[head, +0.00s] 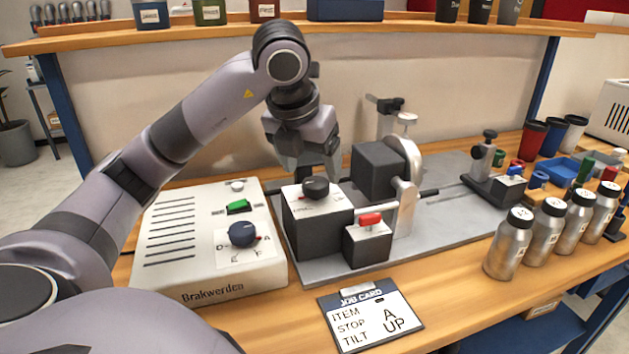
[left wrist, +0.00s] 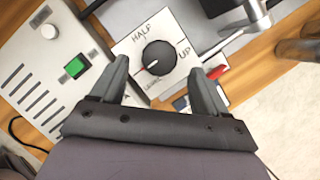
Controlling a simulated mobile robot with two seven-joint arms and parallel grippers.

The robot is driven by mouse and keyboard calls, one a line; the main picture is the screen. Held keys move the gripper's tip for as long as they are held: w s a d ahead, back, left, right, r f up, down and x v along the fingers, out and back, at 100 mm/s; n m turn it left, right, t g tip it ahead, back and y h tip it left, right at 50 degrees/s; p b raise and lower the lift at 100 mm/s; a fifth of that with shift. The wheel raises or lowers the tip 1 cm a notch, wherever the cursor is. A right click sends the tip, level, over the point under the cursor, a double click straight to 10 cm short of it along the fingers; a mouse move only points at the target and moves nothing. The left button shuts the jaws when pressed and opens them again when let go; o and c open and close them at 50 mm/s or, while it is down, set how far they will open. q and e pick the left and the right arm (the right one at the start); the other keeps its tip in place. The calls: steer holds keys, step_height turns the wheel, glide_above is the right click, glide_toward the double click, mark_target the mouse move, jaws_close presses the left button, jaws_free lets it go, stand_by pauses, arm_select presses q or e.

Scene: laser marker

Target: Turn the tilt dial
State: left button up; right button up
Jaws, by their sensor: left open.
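The tilt dial (head: 316,187) is a round black knob on the white top of a dark box, in the middle of the head view. In the left wrist view the dial (left wrist: 160,57) has HALF, UP and a small LEVEL marked around it, and its red pointer mark lies on the LEVEL side. My left gripper (head: 310,172) is open, pointing down just above and behind the dial. In the left wrist view its two fingertips (left wrist: 168,68) are on either side of the dial, apart from it. My right gripper is not in view.
A white Brakwerden unit (head: 170,270) with a green switch (head: 238,206) and a dark dial (head: 242,235) stands left. A red switch (head: 370,219) sits close right of the tilt dial. A job card (head: 370,318) reads TILT UP. Several metal bottles (head: 508,245) stand right.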

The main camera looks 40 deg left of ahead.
mark_target(315, 181)
arm_select(q)
steer(key=shift+x, duration=1.9)
steer(key=c, duration=1)
